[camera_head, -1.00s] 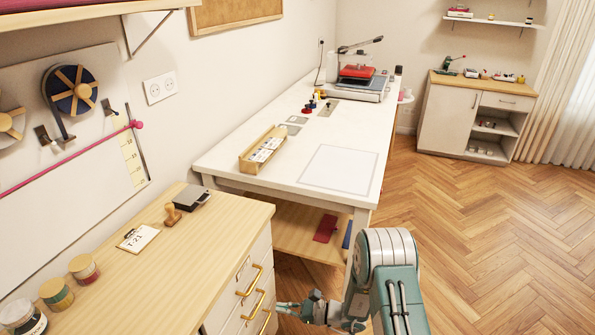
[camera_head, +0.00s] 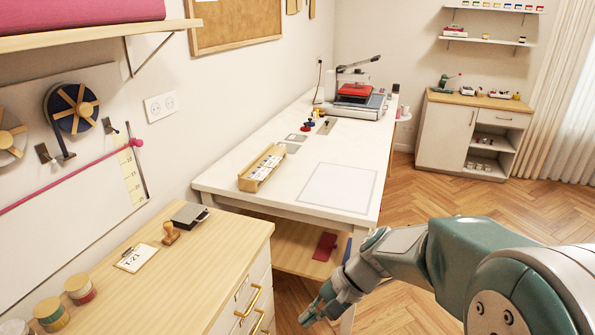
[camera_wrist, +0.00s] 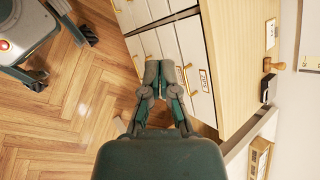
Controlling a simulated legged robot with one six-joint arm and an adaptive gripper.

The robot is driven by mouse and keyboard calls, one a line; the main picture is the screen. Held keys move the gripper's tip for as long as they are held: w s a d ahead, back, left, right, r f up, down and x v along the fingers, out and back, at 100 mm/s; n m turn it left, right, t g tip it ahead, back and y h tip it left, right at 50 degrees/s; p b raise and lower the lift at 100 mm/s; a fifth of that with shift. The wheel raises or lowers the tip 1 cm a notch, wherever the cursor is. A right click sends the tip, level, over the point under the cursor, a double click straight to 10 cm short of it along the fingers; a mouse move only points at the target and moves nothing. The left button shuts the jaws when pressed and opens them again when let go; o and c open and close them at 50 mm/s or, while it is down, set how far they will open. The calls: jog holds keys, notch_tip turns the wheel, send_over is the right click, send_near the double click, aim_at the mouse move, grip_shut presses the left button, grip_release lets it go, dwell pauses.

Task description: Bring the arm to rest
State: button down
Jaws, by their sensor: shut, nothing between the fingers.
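My gripper (camera_head: 322,306) is at the lower middle of the head view, in front of the drawer cabinet's right side and below the white table's near end. My teal and grey arm reaches in from the lower right corner. In the wrist view my gripper (camera_wrist: 168,68) points toward the drawer fronts, its fingers close together. It is shut and holds nothing. I cannot tell the exact gap between the fingers and the drawers.
The drawer cabinet (camera_head: 185,265) with brass handles (camera_head: 248,300) stands at the lower left. The white table (camera_head: 290,170) runs behind it, with a wooden tray (camera_head: 262,168) and a heat press (camera_head: 355,100). The wooden floor (camera_head: 460,185) on the right is open.

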jog(key=s+d+r+n+t+h, duration=0.5)
jog(key=s+d+r+t+h, duration=0.2)
jog(key=s+d, duration=0.4)
notch_tip(320, 180, up, 3)
jog(key=shift+s+d+f+t+h, duration=0.1)
jog(key=shift+s+d+t+h, duration=0.25)
jog(key=shift+d+h, duration=0.55)
jog(key=shift+d, duration=0.15)
